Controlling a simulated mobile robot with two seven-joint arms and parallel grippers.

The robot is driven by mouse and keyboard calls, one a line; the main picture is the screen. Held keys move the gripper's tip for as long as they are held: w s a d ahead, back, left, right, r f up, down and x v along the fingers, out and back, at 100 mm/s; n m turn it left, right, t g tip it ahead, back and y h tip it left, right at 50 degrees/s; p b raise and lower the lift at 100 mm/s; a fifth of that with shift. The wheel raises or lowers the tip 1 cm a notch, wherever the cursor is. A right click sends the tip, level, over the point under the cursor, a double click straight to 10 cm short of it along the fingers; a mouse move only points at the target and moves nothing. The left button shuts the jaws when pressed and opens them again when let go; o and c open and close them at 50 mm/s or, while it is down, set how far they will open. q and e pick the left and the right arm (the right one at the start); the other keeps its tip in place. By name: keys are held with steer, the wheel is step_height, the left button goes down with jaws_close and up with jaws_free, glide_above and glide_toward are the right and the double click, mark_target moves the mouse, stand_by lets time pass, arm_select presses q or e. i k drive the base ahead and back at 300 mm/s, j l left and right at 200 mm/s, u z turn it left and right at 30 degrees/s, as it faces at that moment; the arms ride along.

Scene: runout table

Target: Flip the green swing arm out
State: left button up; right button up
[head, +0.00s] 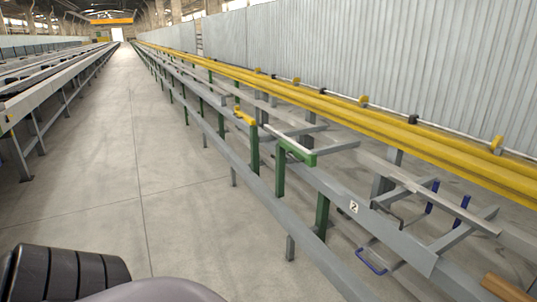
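A green swing arm (297,151) sits at the runout table's near side rail, near the middle of the head view.
The runout table (282,206) runs away along the aisle, with long yellow rails (400,128) on its far side. A yellow part (245,117) lies just beyond the green arm. A blue handle (371,263) hangs low in front. The concrete floor (165,180) to the left is clear.

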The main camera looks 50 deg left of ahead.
mark_target(310, 160)
steer(key=u, duration=1.55)
steer(key=i+j, duration=0.2)
steer(key=i, duration=0.95)
steer(key=i+j+u, duration=0.1)
steer(key=i, duration=1)
steer(key=i+j, duration=0.15)
steer(key=i, duration=1)
